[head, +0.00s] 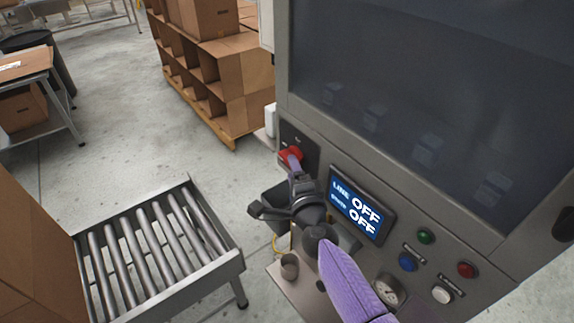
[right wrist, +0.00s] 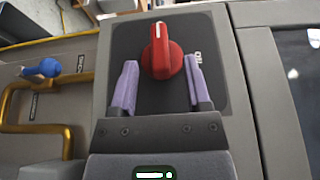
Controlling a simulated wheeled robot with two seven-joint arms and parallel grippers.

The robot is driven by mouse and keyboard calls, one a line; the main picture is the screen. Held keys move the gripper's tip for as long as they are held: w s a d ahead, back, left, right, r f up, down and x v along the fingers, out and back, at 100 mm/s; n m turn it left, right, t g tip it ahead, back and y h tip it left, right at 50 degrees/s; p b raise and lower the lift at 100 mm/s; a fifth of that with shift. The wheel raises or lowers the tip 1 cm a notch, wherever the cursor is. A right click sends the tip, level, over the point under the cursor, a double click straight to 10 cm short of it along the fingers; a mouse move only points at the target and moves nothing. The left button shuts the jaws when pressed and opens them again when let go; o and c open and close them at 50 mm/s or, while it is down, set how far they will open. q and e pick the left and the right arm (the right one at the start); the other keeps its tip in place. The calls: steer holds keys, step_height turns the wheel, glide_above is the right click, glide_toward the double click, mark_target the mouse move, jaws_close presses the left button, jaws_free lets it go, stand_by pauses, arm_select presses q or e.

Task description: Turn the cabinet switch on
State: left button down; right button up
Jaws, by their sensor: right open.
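The cabinet switch (head: 291,155) is a red rotary knob on a dark plate on the left part of the grey cabinet's (head: 335,136) front. In the right wrist view the knob (right wrist: 161,52) has a white mark pointing up, and part of a white label shows to its right. My right gripper (head: 292,163) is at the knob. In the right wrist view its two purple fingers (right wrist: 160,85) are open, one on each side of the knob's lower part, with gaps visible. The display (head: 362,210) reads "LINE OFF" with a second "OFF" below. My left gripper is not in view.
Green (head: 425,236), blue (head: 407,262), red (head: 466,269) and white (head: 442,294) buttons and a gauge (head: 388,291) are on the panel right of my arm. A roller conveyor (head: 238,262) stands at the lower left. A blue valve handle and yellow pipe (right wrist: 12,110) are left of the knob.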

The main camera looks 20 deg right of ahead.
steer(key=shift+w+b, duration=0.35)
steer(key=shift+w, duration=0.95)
jaws_close()
